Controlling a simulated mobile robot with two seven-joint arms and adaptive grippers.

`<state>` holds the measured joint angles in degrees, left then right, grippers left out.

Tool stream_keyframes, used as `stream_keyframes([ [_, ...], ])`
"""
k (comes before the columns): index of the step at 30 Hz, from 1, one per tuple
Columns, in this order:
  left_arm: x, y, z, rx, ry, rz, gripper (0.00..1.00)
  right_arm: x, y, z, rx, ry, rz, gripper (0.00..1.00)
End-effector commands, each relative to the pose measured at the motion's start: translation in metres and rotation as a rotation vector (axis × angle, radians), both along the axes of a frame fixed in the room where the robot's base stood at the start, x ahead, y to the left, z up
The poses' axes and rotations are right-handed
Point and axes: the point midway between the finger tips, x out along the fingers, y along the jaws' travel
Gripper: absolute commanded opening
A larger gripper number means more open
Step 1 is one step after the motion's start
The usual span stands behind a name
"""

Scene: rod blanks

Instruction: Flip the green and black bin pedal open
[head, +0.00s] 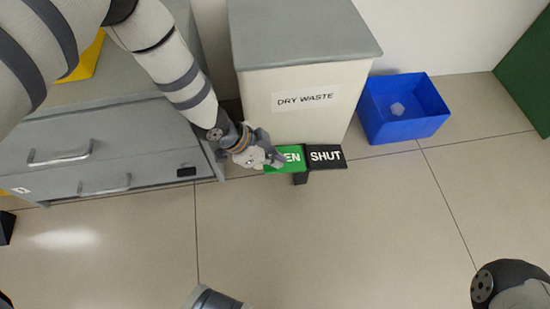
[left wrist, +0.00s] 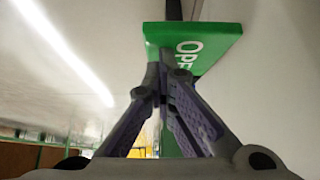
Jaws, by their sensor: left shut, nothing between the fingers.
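The pedal is a rocker plate at the foot of the dry waste bin (head: 354,105). Its green half (head: 293,153), lettered OPEN and partly covered by my gripper, is on the left; its black half (head: 327,157), lettered SHUT, is on the right. A dark support shows beneath. I cannot tell which half sits lower. My left gripper (head: 274,160) is shut and empty, over the left part of the green half. In the left wrist view, the closed fingertips (left wrist: 165,72) overlap the green half (left wrist: 204,38); contact is unclear. My right gripper is out of view.
A blue open box (head: 405,130) with a small pale object inside stands right of the bin. A grey drawer cabinet (head: 95,150) stands left, close to my left forearm. A green panel is at the far right. The tiled floor in front is clear.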

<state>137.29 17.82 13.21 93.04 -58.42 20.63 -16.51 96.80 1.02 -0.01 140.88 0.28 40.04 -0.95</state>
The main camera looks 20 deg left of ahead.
Motion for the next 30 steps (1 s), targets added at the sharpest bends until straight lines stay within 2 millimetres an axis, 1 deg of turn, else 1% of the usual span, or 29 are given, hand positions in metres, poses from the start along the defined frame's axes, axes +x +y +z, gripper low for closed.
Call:
stream_keyframes([
  [1, -0.003, 0.003, -0.004, 0.006, 0.009, 0.001, 0.00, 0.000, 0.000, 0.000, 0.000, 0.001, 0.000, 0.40],
  [8, -0.006, 0.006, -0.009, 0.009, 0.014, 0.001, 0.00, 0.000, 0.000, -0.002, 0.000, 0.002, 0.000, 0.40],
  [14, -0.010, 0.010, -0.018, 0.012, 0.018, 0.001, 0.00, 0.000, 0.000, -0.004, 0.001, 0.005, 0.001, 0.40],
  [22, -0.015, 0.017, -0.036, 0.012, 0.021, 0.002, 0.00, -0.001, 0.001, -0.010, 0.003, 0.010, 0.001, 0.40],
  [30, -0.015, 0.018, -0.045, 0.009, 0.013, 0.000, 0.00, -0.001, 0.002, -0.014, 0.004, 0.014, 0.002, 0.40],
])
